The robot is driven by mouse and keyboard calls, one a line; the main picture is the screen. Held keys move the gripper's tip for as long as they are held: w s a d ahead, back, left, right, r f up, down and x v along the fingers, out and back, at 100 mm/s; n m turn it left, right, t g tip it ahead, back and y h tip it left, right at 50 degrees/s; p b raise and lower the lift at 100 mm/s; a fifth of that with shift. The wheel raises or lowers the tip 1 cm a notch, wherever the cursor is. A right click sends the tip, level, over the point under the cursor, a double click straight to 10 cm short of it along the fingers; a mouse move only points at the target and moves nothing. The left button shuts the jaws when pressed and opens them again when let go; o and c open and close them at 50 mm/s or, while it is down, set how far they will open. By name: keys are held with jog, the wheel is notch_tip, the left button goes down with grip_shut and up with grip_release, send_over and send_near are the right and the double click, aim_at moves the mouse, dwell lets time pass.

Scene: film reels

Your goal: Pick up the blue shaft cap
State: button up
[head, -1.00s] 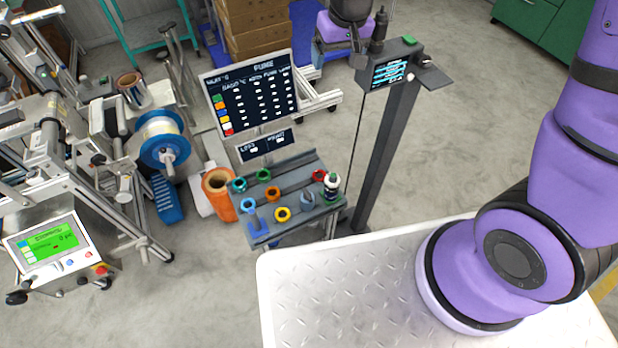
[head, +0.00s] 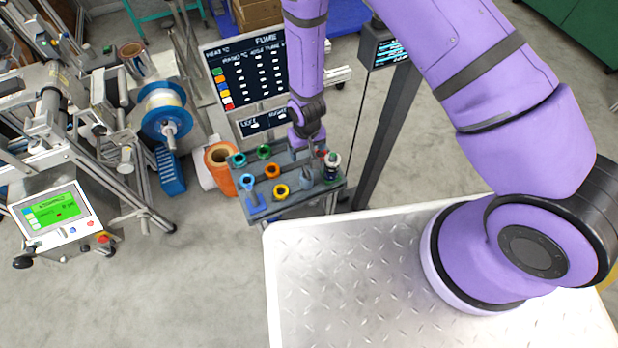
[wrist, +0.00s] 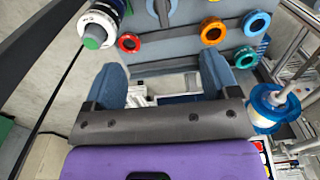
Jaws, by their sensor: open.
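Near the cap are a teal ring (head: 238,159), a green ring (head: 263,152), an orange ring (head: 272,170) and a yellow ring (head: 281,191). A label board (head: 245,80) stands behind.

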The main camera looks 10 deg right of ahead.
aim_at(306, 172)
jog(key=f, duration=0.1)
jog(key=s+f, duration=0.1)
jog(key=f, duration=0.1)
jog(key=shift+s+f, duration=0.3)
jog(key=shift+f, duration=0.05)
notch_tip(306, 172, down, 5)
jog(key=shift+f, duration=0.15)
jog(key=shift+w+a+f, duration=0.1)
jog(key=shift+f, duration=1.2)
jog(key=shift+w+a+f, duration=0.1)
jog(key=shift+f, duration=1.2)
jog(key=c, duration=1.1)
jog(key=shift+r, duration=0.15)
